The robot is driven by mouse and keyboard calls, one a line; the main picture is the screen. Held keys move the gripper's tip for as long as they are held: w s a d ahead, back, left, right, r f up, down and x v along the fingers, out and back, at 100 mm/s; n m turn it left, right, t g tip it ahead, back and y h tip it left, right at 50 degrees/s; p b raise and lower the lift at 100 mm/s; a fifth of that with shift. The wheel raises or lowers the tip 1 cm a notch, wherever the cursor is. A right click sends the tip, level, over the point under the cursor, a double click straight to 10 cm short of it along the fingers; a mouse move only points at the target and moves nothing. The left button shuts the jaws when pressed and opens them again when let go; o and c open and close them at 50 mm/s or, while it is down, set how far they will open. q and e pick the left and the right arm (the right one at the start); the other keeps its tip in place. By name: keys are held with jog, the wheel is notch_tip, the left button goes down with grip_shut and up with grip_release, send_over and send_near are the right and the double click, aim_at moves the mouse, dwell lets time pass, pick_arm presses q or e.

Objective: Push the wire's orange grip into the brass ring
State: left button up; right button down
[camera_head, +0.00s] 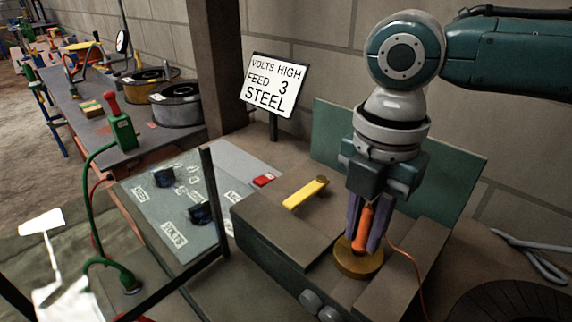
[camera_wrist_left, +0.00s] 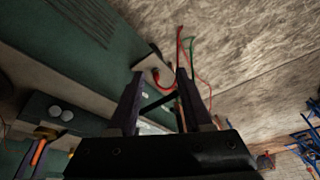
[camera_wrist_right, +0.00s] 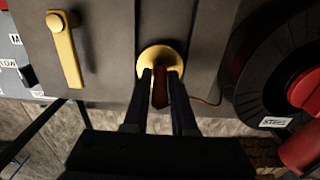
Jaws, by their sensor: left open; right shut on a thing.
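The wire's orange grip (camera_head: 365,228) stands nearly upright between the purple-grey fingers of my right gripper (camera_head: 365,242), which is shut on it. The brass ring (camera_head: 358,265) is directly below on the grey machine top. The fingertips are at the ring, and I cannot tell how far the grip's lower end goes in. In the right wrist view, the grip (camera_wrist_right: 160,90) looks dark between the fingers, in front of the ring (camera_wrist_right: 157,54). My left gripper (camera_wrist_left: 160,75) is open and empty in its wrist view, well away from the ring (camera_wrist_left: 45,133).
A thin orange wire (camera_head: 410,262) runs down to the right from the grip. A yellow lever (camera_head: 306,192) lies left of the ring. A sign (camera_head: 272,84) stands behind. Grey-handled pliers (camera_head: 535,258) lie at right, and a black spool (camera_wrist_right: 262,90) is near.

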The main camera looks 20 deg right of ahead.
dwell(0.4)
jog(key=shift+p, duration=0.35)
dwell(0.5)
jog(key=shift+p, duration=0.35)
jog(key=shift+f+b, duration=0.35)
jog(key=shift+f, duration=0.25)
dwell(0.4)
jog(key=c, duration=0.6)
grip_release()
jog(key=shift+c, duration=0.2)
